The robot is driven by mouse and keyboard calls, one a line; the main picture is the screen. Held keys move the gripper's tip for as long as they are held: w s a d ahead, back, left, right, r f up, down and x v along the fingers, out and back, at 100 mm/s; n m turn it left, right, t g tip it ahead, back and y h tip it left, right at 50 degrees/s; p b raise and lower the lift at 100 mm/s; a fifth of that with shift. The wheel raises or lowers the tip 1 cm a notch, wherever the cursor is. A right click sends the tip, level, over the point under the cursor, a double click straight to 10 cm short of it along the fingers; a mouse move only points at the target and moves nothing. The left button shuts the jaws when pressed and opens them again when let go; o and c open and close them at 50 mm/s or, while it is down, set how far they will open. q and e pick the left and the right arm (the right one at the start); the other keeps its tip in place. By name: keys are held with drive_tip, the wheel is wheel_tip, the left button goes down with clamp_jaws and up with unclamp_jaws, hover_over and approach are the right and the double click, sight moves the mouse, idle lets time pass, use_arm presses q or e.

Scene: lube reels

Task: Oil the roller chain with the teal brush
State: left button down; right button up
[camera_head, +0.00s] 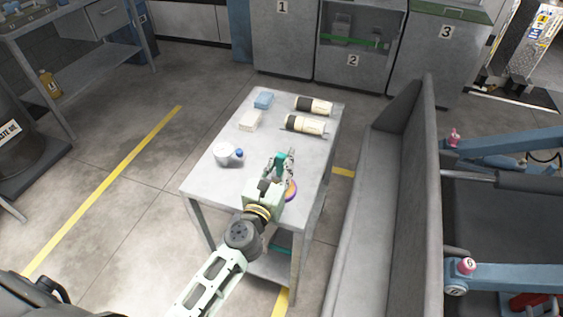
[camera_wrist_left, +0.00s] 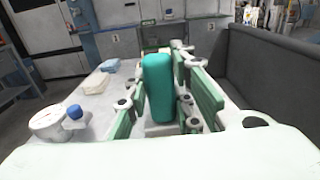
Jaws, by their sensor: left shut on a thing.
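My left gripper (camera_head: 281,167) is above the near half of the grey table (camera_head: 205,187). It is shut on a teal upright piece, which I take to be the teal brush (camera_wrist_left: 158,85), standing between the finger pads in the left wrist view. The brush's lower end and bristles are hidden. I cannot make out a roller chain in either view. A white round pot (camera_head: 224,153) with a blue knob or cap (camera_head: 239,153) beside it stands left of the gripper. My right gripper is not in view.
A purple and orange round item (camera_head: 291,190) is partly hidden beside my gripper. Two black and cream cylinders (camera_head: 305,125) lie at the table's back right. A grey wall-like panel (camera_head: 385,200) stands right of the table.

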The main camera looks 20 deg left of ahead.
sight(282, 154)
use_arm(q)
drive_tip(key=shift+f+b, duration=0.4)
drive_tip(key=shift+f, duration=0.05)
drive_tip(key=shift+f, duration=0.1)
idle(1.0)
wheel_tip(282, 154, up, 7)
drive_tip(key=p, duration=0.7)
idle(0.5)
idle(0.3)
